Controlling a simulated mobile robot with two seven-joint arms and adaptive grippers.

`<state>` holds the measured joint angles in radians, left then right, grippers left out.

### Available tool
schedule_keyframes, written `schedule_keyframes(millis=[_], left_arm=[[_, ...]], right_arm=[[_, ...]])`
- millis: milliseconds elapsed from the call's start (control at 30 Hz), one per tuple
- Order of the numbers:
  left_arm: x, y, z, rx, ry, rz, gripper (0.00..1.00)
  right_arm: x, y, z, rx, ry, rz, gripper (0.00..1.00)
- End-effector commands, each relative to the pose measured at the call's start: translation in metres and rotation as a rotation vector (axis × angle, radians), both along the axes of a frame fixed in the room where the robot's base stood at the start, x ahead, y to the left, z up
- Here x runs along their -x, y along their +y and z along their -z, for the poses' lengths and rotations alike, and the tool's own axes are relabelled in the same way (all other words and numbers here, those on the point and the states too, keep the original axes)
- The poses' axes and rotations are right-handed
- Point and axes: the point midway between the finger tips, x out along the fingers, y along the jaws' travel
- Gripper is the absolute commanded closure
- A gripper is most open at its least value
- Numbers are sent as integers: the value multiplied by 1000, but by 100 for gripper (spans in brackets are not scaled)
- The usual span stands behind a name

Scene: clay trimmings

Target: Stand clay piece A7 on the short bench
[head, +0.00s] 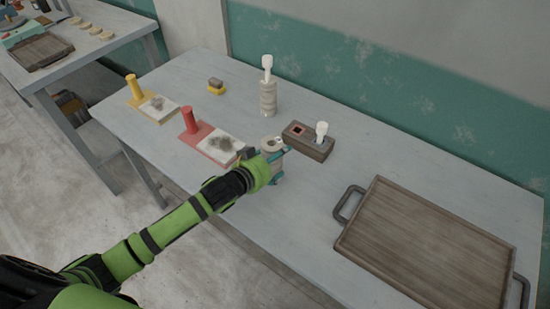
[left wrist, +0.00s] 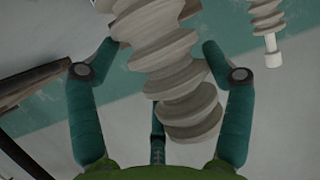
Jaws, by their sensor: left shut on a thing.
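My left gripper (head: 276,160) is shut on a ribbed grey-beige clay piece (head: 270,144) over the near bench (head: 300,225). In the left wrist view, the clay piece (left wrist: 172,75) lies between the teal fingers, tilted in the picture; its upper end is cut off. No A7 mark is readable on it. I cannot tell whether its base touches the bench. A second ribbed clay piece (head: 268,98) stands upright behind, with a white stopper-like part on top. Another bench (head: 100,45) is at the far left, partly out of frame. My right gripper is not in view.
A dark block (head: 308,147) with a white-topped peg (head: 321,130) is just right of the gripper. Red (head: 205,134) and yellow (head: 137,97) stands with smudged white pads are left. A handled wooden tray (head: 425,245) fills the right. The front middle is clear.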

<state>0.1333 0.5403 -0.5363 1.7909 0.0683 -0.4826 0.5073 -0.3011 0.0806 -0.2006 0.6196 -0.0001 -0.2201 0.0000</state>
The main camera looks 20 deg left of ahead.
Motion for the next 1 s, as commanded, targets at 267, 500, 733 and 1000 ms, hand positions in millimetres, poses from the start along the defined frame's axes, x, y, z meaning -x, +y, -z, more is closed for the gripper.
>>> schedule_keyframes(millis=[267, 500, 733, 1000], left_arm=[[-1, -1, 0, 1, -7, 3, 78], [0, -1, 5, -1, 1, 1, 0], [0, -1, 5, -1, 0, 1, 0], [11, 3, 0, 0, 1, 2, 0]], right_arm=[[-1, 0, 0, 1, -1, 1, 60], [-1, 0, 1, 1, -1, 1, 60], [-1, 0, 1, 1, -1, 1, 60], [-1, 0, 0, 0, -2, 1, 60]])
